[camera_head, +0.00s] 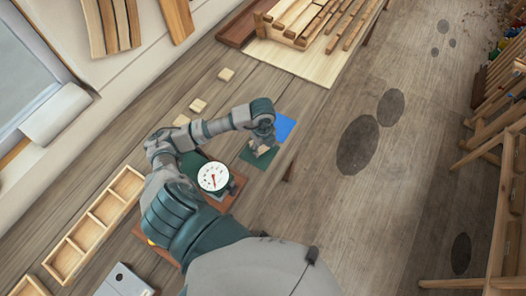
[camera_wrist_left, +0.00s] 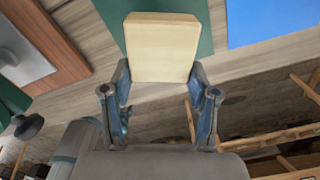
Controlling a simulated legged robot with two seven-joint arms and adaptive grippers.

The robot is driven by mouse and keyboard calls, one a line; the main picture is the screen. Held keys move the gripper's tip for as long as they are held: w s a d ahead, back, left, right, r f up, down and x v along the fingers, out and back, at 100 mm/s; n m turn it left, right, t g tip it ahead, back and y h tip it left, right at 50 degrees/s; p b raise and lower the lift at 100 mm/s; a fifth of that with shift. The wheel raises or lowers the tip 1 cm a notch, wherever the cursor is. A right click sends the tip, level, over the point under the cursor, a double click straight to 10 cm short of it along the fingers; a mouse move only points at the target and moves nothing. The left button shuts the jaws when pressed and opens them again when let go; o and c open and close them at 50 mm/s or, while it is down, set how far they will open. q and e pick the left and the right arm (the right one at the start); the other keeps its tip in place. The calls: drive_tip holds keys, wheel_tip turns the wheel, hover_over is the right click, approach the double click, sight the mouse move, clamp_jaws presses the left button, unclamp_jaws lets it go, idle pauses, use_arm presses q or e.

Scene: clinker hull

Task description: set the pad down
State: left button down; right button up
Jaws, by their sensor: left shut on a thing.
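My left gripper (camera_head: 263,146) is shut on a pale wooden pad (camera_wrist_left: 162,47), which sits between its two fingers in the left wrist view. Only a small part of the pad shows under the gripper in the head view. The gripper and pad are over a dark green mat (camera_head: 254,160), with a blue mat (camera_head: 285,125) beside it. The green mat (camera_wrist_left: 205,32) and the blue mat (camera_wrist_left: 268,20) also show behind the pad in the wrist view. I cannot tell whether the pad touches the green mat. My right gripper is not in view.
Three pale blocks, one of them here (camera_head: 226,74), lie on the bench behind my arm. A round dial gauge (camera_head: 213,177) stands beside my forearm. A wooden compartment tray (camera_head: 92,230) lies at left. Wooden strips (camera_head: 320,20) lie at the back. The bench edge is right of the mats.

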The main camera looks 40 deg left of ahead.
sight(263, 152)
use_arm(q)
drive_tip(key=f, duration=0.4)
drive_tip(key=shift+a, duration=0.2)
drive_tip(key=shift+d, duration=0.1)
drive_tip(key=shift+c, duration=1.5)
unclamp_jaws()
wheel_tip(263, 152, up, 12)
drive_tip(key=shift+r, duration=0.1)
